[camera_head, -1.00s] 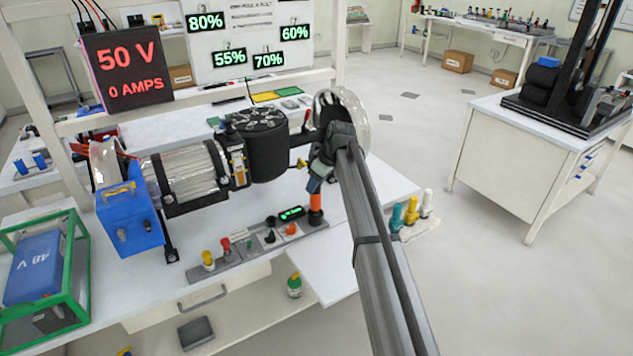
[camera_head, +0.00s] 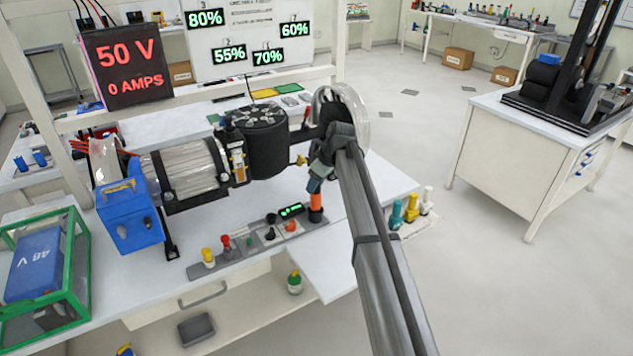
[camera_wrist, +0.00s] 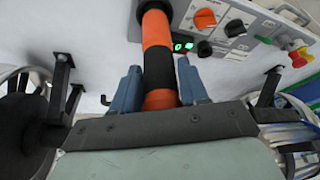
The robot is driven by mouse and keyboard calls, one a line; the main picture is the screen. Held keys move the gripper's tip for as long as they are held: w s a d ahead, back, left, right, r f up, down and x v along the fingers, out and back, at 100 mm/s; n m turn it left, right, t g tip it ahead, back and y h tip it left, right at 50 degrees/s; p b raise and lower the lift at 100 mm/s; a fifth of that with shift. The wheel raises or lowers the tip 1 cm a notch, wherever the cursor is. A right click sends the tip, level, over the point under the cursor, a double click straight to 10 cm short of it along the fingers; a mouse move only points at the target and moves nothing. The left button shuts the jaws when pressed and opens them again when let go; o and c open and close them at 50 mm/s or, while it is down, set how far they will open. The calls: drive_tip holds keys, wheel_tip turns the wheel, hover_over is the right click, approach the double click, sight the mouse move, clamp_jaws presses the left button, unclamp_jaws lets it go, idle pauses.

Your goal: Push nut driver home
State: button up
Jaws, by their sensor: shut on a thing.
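The nut driver with orange and black bands (camera_wrist: 157,58) stands in the middle of the wrist view, between my two blue-grey fingers. My gripper (camera_wrist: 159,88) is shut on its banded body. In the head view, the orange part of the driver (camera_head: 316,207) stands upright at the right end of the control strip, below my gripper (camera_head: 315,184).
A control strip (camera_head: 222,255) with coloured knobs lies along the bench front. The motor rig (camera_head: 187,172) with a blue box (camera_head: 130,217) stands behind it. The bench front (camera_head: 322,270) is bare.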

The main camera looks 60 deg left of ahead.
drive_tip(key=shift+f, duration=0.1)
drive_tip(key=o, duration=1.4)
drive_tip(key=shift+c, duration=0.2)
drive_tip(key=v, duration=1.4)
